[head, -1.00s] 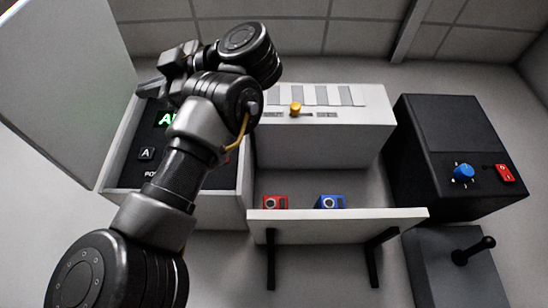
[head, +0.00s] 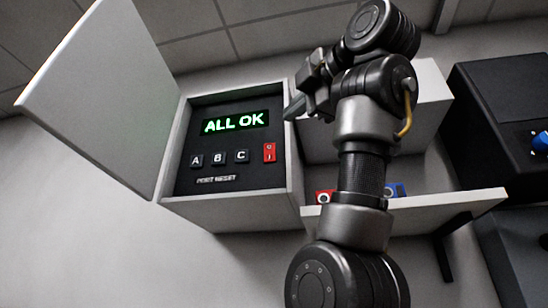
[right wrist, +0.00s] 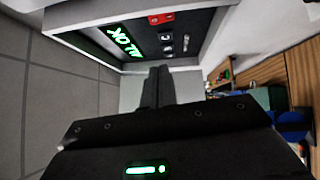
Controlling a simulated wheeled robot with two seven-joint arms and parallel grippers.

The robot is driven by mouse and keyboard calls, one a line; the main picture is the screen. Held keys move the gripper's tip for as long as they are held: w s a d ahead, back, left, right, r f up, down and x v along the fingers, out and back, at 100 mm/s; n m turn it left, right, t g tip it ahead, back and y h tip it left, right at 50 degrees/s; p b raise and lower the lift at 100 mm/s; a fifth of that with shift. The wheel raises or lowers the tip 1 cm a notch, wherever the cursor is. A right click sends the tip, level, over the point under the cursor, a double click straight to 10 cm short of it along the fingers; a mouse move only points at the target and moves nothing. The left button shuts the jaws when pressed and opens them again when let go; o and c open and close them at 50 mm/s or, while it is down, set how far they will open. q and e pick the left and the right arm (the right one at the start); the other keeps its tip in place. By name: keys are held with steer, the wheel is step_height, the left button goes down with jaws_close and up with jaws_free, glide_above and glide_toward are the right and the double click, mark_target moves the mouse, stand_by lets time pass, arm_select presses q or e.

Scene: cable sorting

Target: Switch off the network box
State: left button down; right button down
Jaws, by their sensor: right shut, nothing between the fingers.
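The network box (head: 295,200) is a white case with its door (head: 105,90) swung open to the left. Its dark panel carries a green display (head: 236,122) reading "ALL OK", buttons A, B and C (head: 218,159) above "PORT RESET", and a red rocker switch (head: 269,152). I cannot tell which side of the rocker is pressed. My right gripper (head: 293,110) is shut and empty, at the box's upper right edge, apart from the switch. In the right wrist view its shut fingers (right wrist: 157,88) point toward the box; the red switch (right wrist: 160,18) shows beyond them. My left gripper is out of view.
Right of the box is a white shelf unit (head: 435,110) with a red plug (head: 324,197) and a blue plug (head: 396,190) on its ledge, partly behind my arm. A black box (head: 490,90) with a blue knob (head: 540,140) stands farther right. Space before the panel is clear.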

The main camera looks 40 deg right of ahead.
steer(key=p, duration=0.9)
glide_toward(270, 153)
steer(key=w+a+r, duration=0.2)
steer(key=w+a, duration=0.2)
steer(key=w, duration=0.1)
steer(key=d, duration=0.1)
steer(key=w+d+p, duration=0.1)
steer(key=w+d, duration=0.1)
steer(key=d, duration=0.1)
steer(key=shift+a, duration=0.1)
steer(key=shift+a, duration=0.1)
